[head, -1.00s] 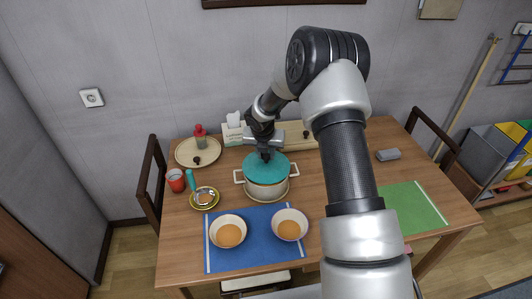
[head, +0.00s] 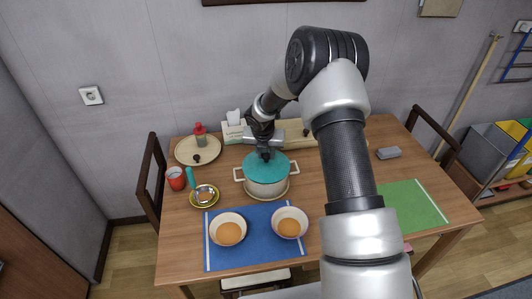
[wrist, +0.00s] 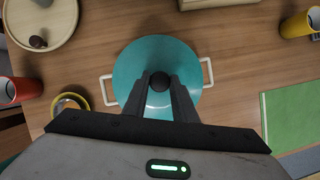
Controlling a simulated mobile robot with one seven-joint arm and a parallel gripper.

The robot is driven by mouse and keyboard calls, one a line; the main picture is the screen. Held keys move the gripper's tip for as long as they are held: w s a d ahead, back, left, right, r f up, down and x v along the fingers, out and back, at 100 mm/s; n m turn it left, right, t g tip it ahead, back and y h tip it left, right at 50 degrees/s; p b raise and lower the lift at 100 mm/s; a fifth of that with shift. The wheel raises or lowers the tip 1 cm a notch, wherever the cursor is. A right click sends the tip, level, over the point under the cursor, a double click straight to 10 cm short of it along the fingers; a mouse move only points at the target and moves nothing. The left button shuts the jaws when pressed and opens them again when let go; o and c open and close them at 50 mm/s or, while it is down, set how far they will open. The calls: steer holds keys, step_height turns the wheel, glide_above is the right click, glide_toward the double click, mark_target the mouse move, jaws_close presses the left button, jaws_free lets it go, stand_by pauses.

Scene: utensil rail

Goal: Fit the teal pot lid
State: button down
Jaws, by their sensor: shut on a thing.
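The teal pot lid (head: 279,162) lies over the mouth of the cream pot (head: 266,189) on the table, and looks about level. In the wrist view the teal lid (wrist: 132,75) covers the pot's opening, with a pot handle (wrist: 207,72) showing on each side. My gripper (head: 266,155) is above the pot, shut on the lid's dark knob (wrist: 160,82). The knob sits between the two fingertips. I cannot tell whether the lid's rim is fully seated all around.
Two bowls (head: 228,232) stand on the blue mat (head: 258,244) in front of the pot. A red mug (head: 176,178) and a small yellow dish (head: 204,204) stand to the left. A round tray (head: 185,152) and tissue box (head: 232,132) are behind. The green mat (head: 413,207) is clear.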

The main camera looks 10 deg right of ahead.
steer(key=shift+f+b, duration=0.3)
steer(key=shift+f, duration=0.35)
steer(key=c, duration=1.4)
jaws_free()
steer(key=shift+o, duration=0.2)
steer(key=p+v, duration=0.1)
steer(key=v, duration=1.6)
steer(key=shift+r+p, duration=0.3)
steer(key=shift+r, duration=0.1)
steer(key=s+d+r+m+h+p, duration=0.1)
steer(key=s+d+r+m, duration=0.1)
steer(key=s+r+m, duration=0.6)
steer(key=s+d+r+m+p, duration=0.1)
steer(key=s+d+r+m, duration=0.1)
steer(key=s+r+m, duration=0.6)
steer(key=s+a+r+m+y, duration=0.1)
steer(key=s+r+m, duration=0.1)
steer(key=s+m, duration=0.6)
steer(key=s+r+m+t+y, duration=0.1)
steer(key=s+r+m, duration=0.2)
steer(key=s+m, duration=0.5)
steer(key=shift+s+a+p, duration=0.4)
steer(key=shift+s+p, duration=0.05)
steer(key=shift+s, duration=0.05)
